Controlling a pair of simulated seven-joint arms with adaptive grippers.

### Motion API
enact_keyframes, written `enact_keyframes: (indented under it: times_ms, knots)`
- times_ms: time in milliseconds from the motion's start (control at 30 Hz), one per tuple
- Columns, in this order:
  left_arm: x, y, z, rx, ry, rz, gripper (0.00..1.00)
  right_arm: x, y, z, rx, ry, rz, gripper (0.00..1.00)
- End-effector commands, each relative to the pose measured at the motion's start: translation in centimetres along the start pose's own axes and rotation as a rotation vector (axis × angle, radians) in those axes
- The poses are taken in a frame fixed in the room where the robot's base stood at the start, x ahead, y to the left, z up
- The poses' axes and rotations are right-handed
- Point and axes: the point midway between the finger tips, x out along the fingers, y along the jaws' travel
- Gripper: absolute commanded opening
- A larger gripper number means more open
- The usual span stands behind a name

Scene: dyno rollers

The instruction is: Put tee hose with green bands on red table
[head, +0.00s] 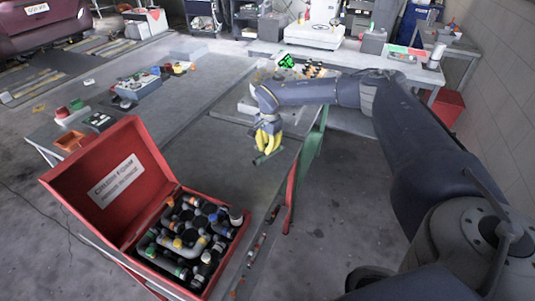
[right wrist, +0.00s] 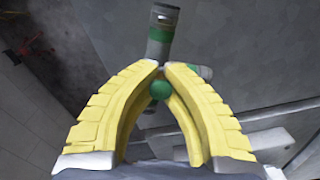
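The tee hose with green bands (right wrist: 160,42) is a grey tube with green bands, and a short branch points right in the right wrist view. In the head view it shows as a small grey-green tube (head: 268,156) below my right gripper. My right gripper (head: 268,138) has yellow fingers closed together on the hose, above the right edge of the grey worktop (head: 215,150). The fingers also show in the right wrist view (right wrist: 162,72) and hide part of the hose. A red support (head: 290,193) shows under the worktop's right edge. My left gripper is not in view.
An open red case (head: 105,183) with several hoses and fittings stands on the near worktop. A green support (head: 311,150) is beside the red one. Small parts and a grey box (head: 138,87) lie at the far left. The middle worktop is mostly clear.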

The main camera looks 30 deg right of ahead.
Motion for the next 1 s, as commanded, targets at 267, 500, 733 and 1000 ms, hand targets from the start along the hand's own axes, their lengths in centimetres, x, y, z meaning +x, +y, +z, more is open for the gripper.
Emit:
enact_keyframes:
  times_ms: [267,500,733,1000]
  knots:
    - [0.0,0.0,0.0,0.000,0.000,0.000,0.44,3.0,0.1,-0.1,0.000,0.000,0.001,0.00]
    - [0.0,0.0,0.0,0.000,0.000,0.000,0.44,3.0,0.1,-0.1,0.000,0.000,0.000,0.00]
    - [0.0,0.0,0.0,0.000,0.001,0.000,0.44,3.2,0.1,-0.1,0.000,0.000,0.001,0.15]
    - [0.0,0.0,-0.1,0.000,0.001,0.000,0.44,3.3,0.1,-0.1,-0.001,0.000,0.001,0.30]
